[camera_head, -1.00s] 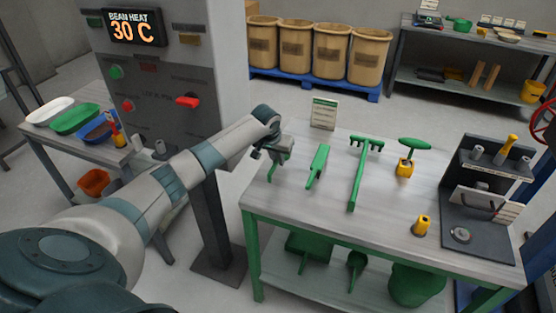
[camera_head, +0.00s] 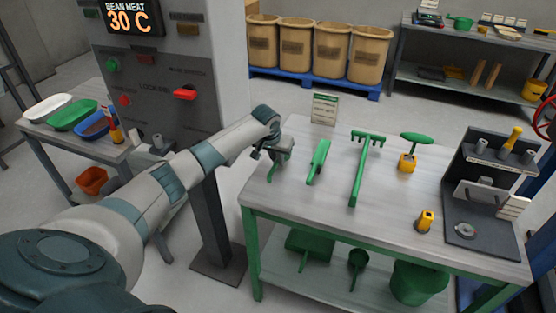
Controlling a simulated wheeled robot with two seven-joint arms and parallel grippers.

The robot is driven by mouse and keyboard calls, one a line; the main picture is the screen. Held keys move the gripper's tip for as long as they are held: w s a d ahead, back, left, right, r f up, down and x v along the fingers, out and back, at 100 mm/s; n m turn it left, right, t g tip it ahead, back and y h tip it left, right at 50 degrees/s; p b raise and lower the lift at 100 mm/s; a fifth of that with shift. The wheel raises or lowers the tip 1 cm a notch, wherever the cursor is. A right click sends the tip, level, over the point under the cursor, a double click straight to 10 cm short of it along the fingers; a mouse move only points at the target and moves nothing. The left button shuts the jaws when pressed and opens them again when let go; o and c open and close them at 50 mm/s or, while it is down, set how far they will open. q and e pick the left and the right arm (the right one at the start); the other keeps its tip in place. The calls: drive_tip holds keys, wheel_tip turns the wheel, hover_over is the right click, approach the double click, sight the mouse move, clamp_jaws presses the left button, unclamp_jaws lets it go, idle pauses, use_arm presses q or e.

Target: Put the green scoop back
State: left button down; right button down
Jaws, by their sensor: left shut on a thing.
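My left gripper (camera_head: 274,164) is low at the back left of the green-framed table (camera_head: 315,218), shut on a green thing, which I take to be the green scoop (camera_head: 286,144). Only small green parts of it show around the fingers; the rest is hidden by the gripper. I cannot tell whether it touches the tabletop. To its right lie a green flat-bladed hand tool (camera_head: 319,160) and a green rake-like tool (camera_head: 359,172). My right gripper is not in view.
A small sign (camera_head: 324,108) stands at the table's back edge. A green-handled tool with a yellow base (camera_head: 408,160), a yellow piece (camera_head: 425,222) and a dark station (camera_head: 478,200) are on the right. A grey control cabinet (camera_head: 170,75) stands left of the table.

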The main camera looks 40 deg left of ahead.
use_arm(q)
drive_tip(key=shift+f, duration=0.5)
drive_tip(key=c, duration=1.7)
unclamp_jaws()
drive_tip(key=shift+c, duration=0.2)
drive_tip(key=shift+s+d+r, duration=0.1)
drive_tip(key=shift+s+r, duration=0.1)
drive_tip(key=shift+r, duration=0.35)
drive_tip(key=b+v, duration=0.3)
drive_tip(key=v, duration=1.3)
drive_tip(key=shift+b, duration=0.3)
